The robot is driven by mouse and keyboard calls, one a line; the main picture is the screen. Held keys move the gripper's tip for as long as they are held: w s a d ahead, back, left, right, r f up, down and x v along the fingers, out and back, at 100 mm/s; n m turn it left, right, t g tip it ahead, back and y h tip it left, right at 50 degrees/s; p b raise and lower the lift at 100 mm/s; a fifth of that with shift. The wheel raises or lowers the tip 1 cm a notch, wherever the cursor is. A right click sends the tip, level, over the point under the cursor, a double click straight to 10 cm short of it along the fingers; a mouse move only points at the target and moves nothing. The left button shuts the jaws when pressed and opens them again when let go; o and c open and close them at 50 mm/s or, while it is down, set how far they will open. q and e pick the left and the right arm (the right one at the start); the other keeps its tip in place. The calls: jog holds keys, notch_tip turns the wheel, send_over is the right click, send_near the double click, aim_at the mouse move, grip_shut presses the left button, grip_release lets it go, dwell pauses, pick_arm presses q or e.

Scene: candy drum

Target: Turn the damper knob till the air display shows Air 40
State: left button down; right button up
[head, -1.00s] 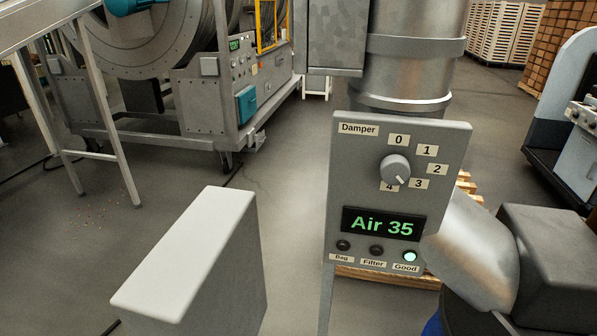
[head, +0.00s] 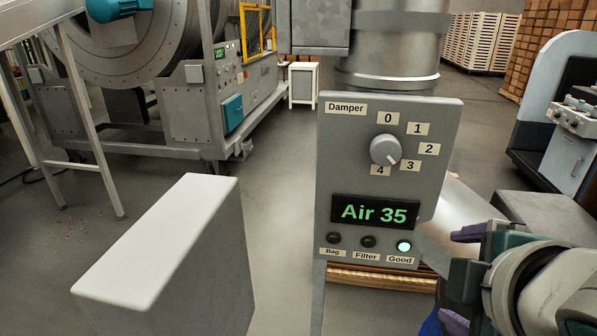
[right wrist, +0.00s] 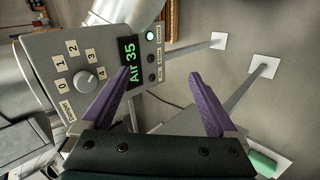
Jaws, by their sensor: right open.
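The damper panel (head: 338,122) is a grey box with a round grey knob (head: 385,150) ringed by labels 0 to 4. The knob's pointer line aims down and right, between 3 and 4. The air display (head: 375,211) reads Air 35 in green. My right gripper (head: 462,276) is at the lower right of the head view, right of and below the knob, apart from it. In the right wrist view its purple fingers (right wrist: 163,95) are spread and empty; the knob (right wrist: 85,82) shows left of them. My left gripper is not in view.
Below the display are Bag, Filter and Good lamps; the Good lamp (head: 404,247) is lit. A metal duct (head: 390,60) rises behind the panel. A pale block (head: 165,245) stands at lower left. Floor between it and the panel is clear.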

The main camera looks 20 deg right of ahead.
jog(key=w+d+n+t+h+b, duration=0.2)
jog(key=w+n+t+h+b, duration=0.15)
jog(key=w+n, duration=0.45)
jog(key=n+t+b, duration=0.3)
jog(key=n+t, duration=0.1)
jog(key=n, duration=0.5)
send_near(386, 154)
jog(key=shift+h, duration=0.25)
jog(key=p+x, duration=0.1)
jog(key=x, duration=0.6)
jog(key=shift+w+a+f+p, duration=0.1)
jog(key=shift+w+p, duration=0.05)
jog(key=shift+p, duration=0.2)
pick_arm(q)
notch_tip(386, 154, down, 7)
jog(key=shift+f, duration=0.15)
pick_arm(e)
jog(key=shift+x, duration=0.75)
jog(key=c, duration=0.9)
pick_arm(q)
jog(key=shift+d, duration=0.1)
pick_arm(e)
jog(key=c, duration=0.5)
